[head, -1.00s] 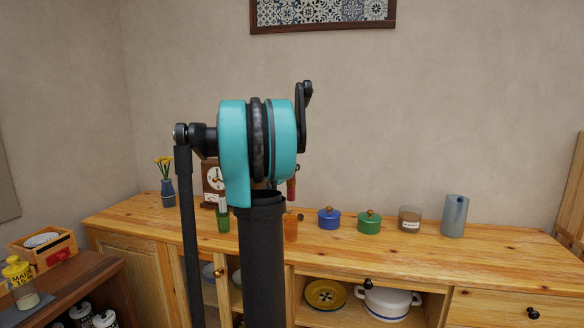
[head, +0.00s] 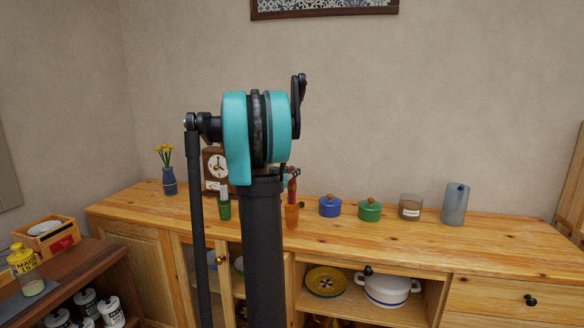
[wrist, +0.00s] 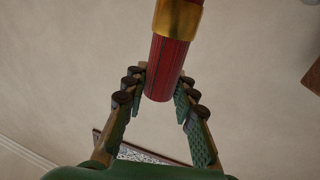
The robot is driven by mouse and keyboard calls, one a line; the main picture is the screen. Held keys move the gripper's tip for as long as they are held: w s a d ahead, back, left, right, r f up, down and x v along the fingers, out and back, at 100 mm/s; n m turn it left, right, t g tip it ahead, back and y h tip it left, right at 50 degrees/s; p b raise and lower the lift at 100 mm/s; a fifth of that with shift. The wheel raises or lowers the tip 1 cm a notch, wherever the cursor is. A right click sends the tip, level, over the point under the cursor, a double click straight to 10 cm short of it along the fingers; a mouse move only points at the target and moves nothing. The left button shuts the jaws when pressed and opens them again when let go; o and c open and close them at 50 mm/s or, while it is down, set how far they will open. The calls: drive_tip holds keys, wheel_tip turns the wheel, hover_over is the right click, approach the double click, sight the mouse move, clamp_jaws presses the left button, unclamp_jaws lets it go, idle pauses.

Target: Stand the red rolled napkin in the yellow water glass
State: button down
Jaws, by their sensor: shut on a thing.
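The red rolled napkin (head: 292,187) is upright over the orange-yellow glass (head: 291,217) on the wooden sideboard. Its lower end meets the glass rim in the head view; I cannot tell whether it is inside. In the wrist view the napkin (wrist: 168,68) is dark red with a gold band (wrist: 178,16), and its near end lies between my fingers. My gripper (wrist: 160,88) is shut on the napkin. In the head view my arm hides most of the gripper; only a small part shows beside the napkin. The glass is not clearly seen in the wrist view.
A green glass (head: 224,210) with something pale in it stands left of my arm. A clock (head: 214,165) and a flower vase (head: 169,181) stand further left. A blue pot (head: 330,206), a green pot (head: 370,210), a candle jar (head: 410,206) and a blue-grey cylinder (head: 455,204) stand right.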

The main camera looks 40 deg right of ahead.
sight(292, 187)
drive_tip(key=shift+f, duration=3.3)
drive_tip(key=c, duration=1.1)
unclamp_jaws()
drive_tip(key=shift+c, duration=0.2)
drive_tip(key=shift+a, duration=0.1)
drive_tip(key=v, duration=1.1)
drive_tip(key=shift+s+a, duration=0.3)
